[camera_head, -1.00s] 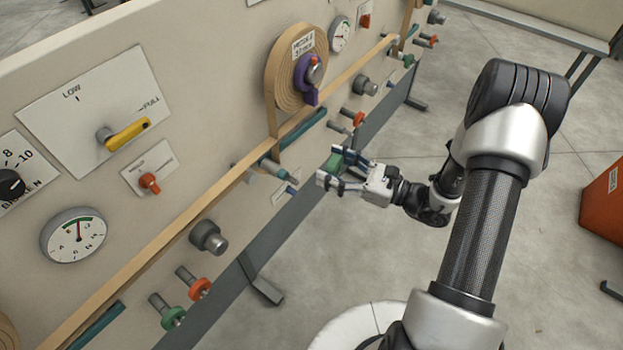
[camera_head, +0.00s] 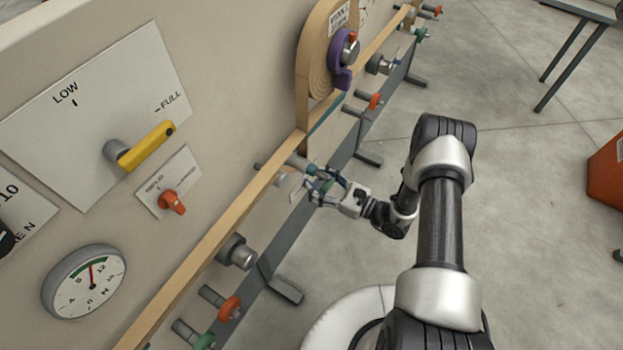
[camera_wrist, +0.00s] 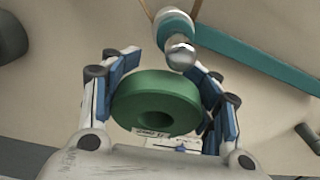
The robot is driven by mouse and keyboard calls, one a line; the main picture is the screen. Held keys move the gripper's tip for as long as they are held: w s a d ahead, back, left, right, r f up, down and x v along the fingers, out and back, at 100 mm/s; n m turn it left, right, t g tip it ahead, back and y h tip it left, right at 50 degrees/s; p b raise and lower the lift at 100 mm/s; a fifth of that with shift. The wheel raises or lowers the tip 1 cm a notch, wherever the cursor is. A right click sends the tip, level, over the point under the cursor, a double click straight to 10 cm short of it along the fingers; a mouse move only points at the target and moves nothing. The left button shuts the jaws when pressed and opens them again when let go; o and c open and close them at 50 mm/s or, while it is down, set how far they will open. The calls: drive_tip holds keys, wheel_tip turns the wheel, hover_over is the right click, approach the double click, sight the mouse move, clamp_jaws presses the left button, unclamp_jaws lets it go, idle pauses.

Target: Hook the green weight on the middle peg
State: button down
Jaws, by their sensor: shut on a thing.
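The green weight (camera_wrist: 150,88) is a thick ring with a central hole, held between the blue pads of my gripper (camera_wrist: 164,82) in the wrist view. In the head view my gripper (camera_head: 326,186) is close to the panel, below the wooden strip, and mostly hides the weight. In the wrist view a peg with a shiny rounded end (camera_wrist: 180,52) is just beyond the weight's upper edge. The weight appears apart from it, but depth is hard to judge. I cannot tell which peg is the middle one.
An orange weight (camera_head: 230,308) and another green weight (camera_head: 203,341) hang on pegs at lower left. A second orange weight (camera_head: 375,101) is farther along the panel. A thick grey knob (camera_head: 238,252) sticks out left of my gripper.

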drive_tip(key=r+p+v, duration=0.1)
drive_tip(key=v, duration=1.1)
drive_tip(key=shift+s+d+p, duration=0.15)
drive_tip(key=shift+d+p, duration=0.2)
drive_tip(key=shift+p, duration=0.05)
idle(0.4)
